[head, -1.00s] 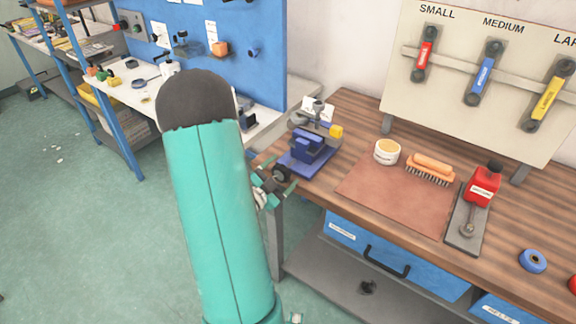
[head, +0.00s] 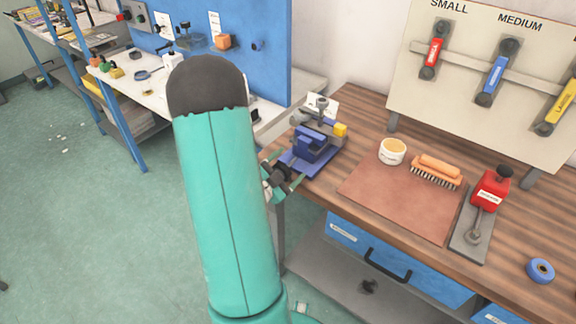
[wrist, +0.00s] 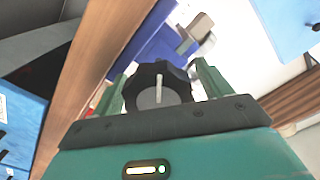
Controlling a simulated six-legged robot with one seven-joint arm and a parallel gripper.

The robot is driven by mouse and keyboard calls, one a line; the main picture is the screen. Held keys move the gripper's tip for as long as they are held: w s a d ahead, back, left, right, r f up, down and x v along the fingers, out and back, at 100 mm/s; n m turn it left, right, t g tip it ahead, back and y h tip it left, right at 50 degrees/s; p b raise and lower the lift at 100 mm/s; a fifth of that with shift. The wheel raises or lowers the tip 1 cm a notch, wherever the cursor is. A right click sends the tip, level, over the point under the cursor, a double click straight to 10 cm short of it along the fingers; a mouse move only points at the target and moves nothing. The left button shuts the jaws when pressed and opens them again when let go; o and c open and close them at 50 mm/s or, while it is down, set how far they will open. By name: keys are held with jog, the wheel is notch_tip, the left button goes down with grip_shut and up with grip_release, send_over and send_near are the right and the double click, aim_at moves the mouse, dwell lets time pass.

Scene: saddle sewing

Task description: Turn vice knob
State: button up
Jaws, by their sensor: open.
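The blue vice (head: 312,150) stands at the left end of the wooden workbench. Its black knob (wrist: 158,88) faces my wrist camera, with a pale bar mark upright across its round face. My gripper (wrist: 160,84) is open, with one green finger on each side of the knob. I cannot tell whether the fingers touch it. In the head view, my gripper (head: 283,177) is at the bench's left edge by the knob, partly hidden behind my teal arm.
On the workbench (head: 365,110) lie a brown mat (head: 400,200), a white tub (head: 392,151), an orange brush (head: 436,171), a red device (head: 490,190) and a blue roll (head: 540,270). A board with coloured handles (head: 490,75) stands behind. Blue drawers (head: 390,265) are below.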

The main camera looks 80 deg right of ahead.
jog(key=c, duration=1)
jog(key=shift+m, duration=0.8)
jog(key=o, duration=1)
